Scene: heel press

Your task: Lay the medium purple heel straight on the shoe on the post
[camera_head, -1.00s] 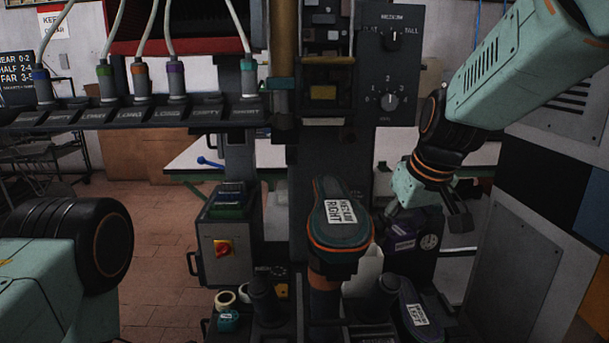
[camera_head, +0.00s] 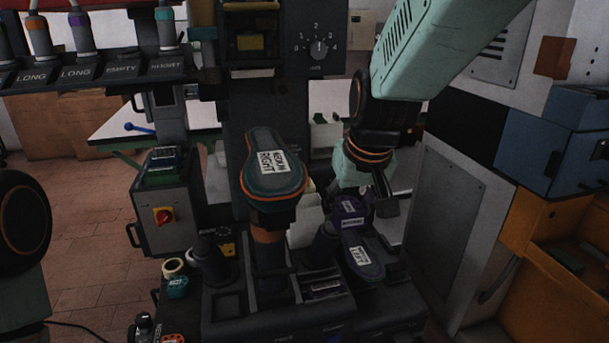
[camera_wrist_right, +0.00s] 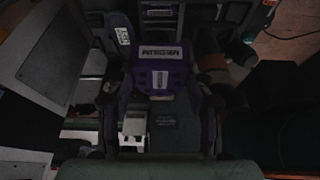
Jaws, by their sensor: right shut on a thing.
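The shoe on the post (camera_head: 272,183) lies sole up in the head view, with a dark green sole, orange edge and a white label reading RIGHT. The medium purple heel (camera_head: 349,211) is right of the shoe and lower in the picture. It also shows in the right wrist view (camera_wrist_right: 160,80), its MEDIUM lettering and white label facing the camera. My right gripper (camera_head: 372,203) is shut on the heel, with a finger at each side of it in the wrist view. The gripper partly hides the heel in the head view. My left gripper is out of view.
A second shoe sole (camera_head: 361,256) with a LEFT label lies just below the heel in the head view. The press column (camera_head: 262,100) rises behind the shoe. A control box (camera_head: 164,215) stands left, a grey cabinet (camera_head: 445,220) right. Dark upright knobs flank the post.

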